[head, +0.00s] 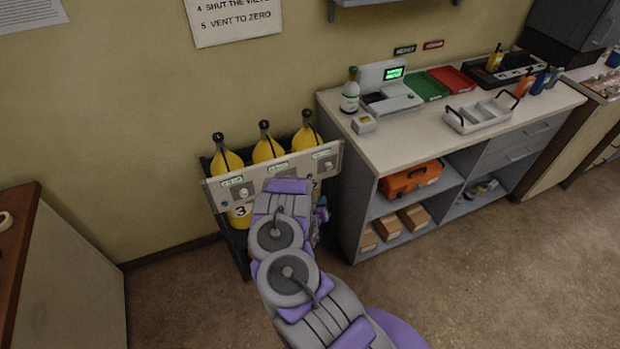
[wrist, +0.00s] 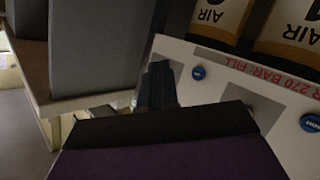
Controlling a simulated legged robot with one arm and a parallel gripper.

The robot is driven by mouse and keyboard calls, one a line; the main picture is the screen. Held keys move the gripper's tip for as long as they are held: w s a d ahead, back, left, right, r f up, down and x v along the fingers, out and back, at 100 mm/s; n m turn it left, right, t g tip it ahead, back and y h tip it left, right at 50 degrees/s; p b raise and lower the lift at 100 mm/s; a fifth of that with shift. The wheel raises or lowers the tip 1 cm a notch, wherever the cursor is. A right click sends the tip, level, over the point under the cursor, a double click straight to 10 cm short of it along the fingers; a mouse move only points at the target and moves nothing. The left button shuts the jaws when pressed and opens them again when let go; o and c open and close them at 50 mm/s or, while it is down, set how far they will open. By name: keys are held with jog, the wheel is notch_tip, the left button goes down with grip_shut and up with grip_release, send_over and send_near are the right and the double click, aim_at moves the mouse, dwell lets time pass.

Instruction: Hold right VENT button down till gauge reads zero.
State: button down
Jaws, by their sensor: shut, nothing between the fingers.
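The white fill panel (head: 258,184) stands in front of yellow-topped air cylinders (head: 268,150); its small green gauge displays are too small to read. In the wrist view, which is upside down, the panel (wrist: 286,133) shows two blue VENT buttons. The one nearer the counter, the right one (wrist: 198,72), is uncovered; the other (wrist: 312,122) is at the picture's right edge. My gripper (wrist: 157,85) is shut and empty, in the picture just left of the right button and apart from it. In the head view my arm covers the panel's lower middle.
A counter (head: 405,144) with open shelves stands close to the right of the panel. It carries a bottle (head: 350,90), a machine with a green screen (head: 388,85) and a white tray (head: 481,112). A cabinet (head: 70,270) stands at left. The floor in front is clear.

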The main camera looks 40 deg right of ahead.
aim_at(310, 176)
dwell(0.4)
jog(key=w+d+b, duration=0.2)
jog(key=w+b, duration=0.2)
jog(key=w, duration=0.4)
jog(key=shift+w, duration=0.25)
jog(key=shift+d, duration=0.1)
dwell(1.9)
jog(key=shift+w+r, duration=0.1)
jog(key=shift+w, duration=0.25)
jog(key=shift+w+d, duration=0.1)
jog(key=shift+w, duration=0.3)
dwell(1.2)
jog(key=shift+s, duration=0.15)
dwell(0.4)
jog(key=shift+s+p, duration=0.3)
jog(key=shift+s, duration=0.4)
